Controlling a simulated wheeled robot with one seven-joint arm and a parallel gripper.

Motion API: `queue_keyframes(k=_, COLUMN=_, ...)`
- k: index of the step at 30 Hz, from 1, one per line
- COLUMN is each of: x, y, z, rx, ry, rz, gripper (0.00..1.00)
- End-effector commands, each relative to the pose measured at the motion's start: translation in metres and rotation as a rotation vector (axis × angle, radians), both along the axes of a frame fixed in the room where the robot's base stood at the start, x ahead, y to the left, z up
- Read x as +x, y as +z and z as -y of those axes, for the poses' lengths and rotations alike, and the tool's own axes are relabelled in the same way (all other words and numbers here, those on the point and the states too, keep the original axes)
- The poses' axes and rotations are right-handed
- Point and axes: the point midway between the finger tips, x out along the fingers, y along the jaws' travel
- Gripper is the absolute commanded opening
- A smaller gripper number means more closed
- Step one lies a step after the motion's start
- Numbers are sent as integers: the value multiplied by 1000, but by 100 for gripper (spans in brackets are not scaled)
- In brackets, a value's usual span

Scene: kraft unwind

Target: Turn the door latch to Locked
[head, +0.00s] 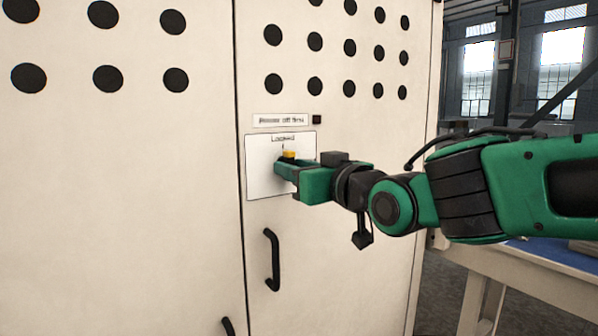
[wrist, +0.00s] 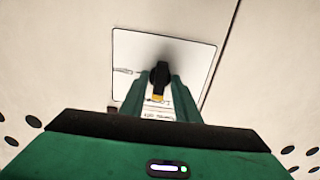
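The door latch is a black knob (wrist: 160,73) with a yellow tip, on a white plate (head: 259,181) on the cabinet's right door. In the head view the yellow tip (head: 289,154) points up, just under the word "Locked" at the plate's top. In the wrist view, where the plate appears upside down, the tip points down to that word. A second label (wrist: 125,71) lies at the plate's side, too blurred to read. My gripper (wrist: 160,80) has one green finger on each side of the knob, and the knob fills the space between the fingertips. The gripper hides the plate's right part in the head view.
A label strip (head: 281,120) and a small black square (head: 317,119) sit above the plate. A black door handle (head: 272,260) stands out below it. Rows of round holes mark the doors. A table (head: 512,262) stands at the right, beyond the cabinet's edge.

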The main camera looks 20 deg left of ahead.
Motion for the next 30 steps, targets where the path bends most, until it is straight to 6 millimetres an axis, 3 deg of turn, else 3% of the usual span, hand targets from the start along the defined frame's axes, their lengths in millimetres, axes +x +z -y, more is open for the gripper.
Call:
queue_keyframes(k=1, x=2, y=-7, z=2, rx=-9, ry=-4, rz=-9, gripper=33)
queue_keyframes(k=14, x=-2, y=-1, z=4, rx=-1, ry=-2, rz=-1, gripper=33)
queue_keyframes(k=30, x=-53, y=-2, z=66, rx=-3, ry=-4, rz=-3, gripper=33)
